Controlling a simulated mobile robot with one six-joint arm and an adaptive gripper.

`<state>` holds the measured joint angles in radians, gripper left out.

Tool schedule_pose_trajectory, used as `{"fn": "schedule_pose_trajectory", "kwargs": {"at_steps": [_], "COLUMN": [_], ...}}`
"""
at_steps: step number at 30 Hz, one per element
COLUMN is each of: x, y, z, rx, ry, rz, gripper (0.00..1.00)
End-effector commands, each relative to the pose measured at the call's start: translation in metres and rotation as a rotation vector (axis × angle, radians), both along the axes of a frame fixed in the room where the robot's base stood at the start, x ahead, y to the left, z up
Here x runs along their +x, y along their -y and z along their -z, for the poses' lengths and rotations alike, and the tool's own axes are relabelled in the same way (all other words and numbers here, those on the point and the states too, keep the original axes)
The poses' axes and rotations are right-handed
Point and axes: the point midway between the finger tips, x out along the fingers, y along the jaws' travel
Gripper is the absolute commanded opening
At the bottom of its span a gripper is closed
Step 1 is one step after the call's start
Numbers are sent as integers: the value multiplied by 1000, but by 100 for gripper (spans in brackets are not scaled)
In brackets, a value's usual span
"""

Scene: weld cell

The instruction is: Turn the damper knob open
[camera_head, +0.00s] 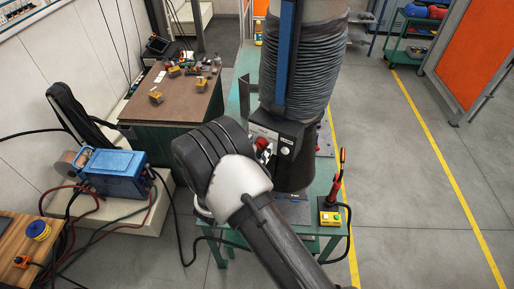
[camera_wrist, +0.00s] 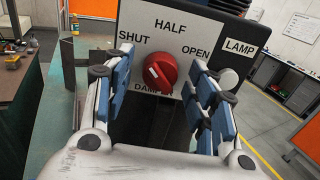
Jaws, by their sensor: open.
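The red damper knob (camera_wrist: 160,72) sits on a light panel (camera_wrist: 170,24) marked SHUT, HALF and OPEN, with a partly covered DAMPER label below. Its white mark lies left of centre and appears to lean toward SHUT. My gripper (camera_wrist: 161,88) is open, its blue-padded fingers on either side of the knob with gaps to it. In the head view the knob (camera_head: 262,144) shows small on the dark control box (camera_head: 285,140) under the ribbed hose.
A LAMP label (camera_wrist: 240,47) and pale round button (camera_wrist: 228,78) lie just right of the right finger. A green table (camera_head: 296,210) holds a red-handled tool (camera_head: 332,200) and yellow button box (camera_head: 330,219). Open floor (camera_head: 410,190) lies to the right.

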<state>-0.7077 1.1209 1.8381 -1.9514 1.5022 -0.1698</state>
Motion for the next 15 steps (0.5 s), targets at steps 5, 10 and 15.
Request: {"fn": "schedule_pose_trajectory", "kwargs": {"at_steps": [5,10,15], "x": [0,0,0], "y": [0,0,0], "z": [0,0,0], "rx": [0,0,0], "ry": [0,0,0], "rz": [0,0,1], "gripper": [52,42,31]}}
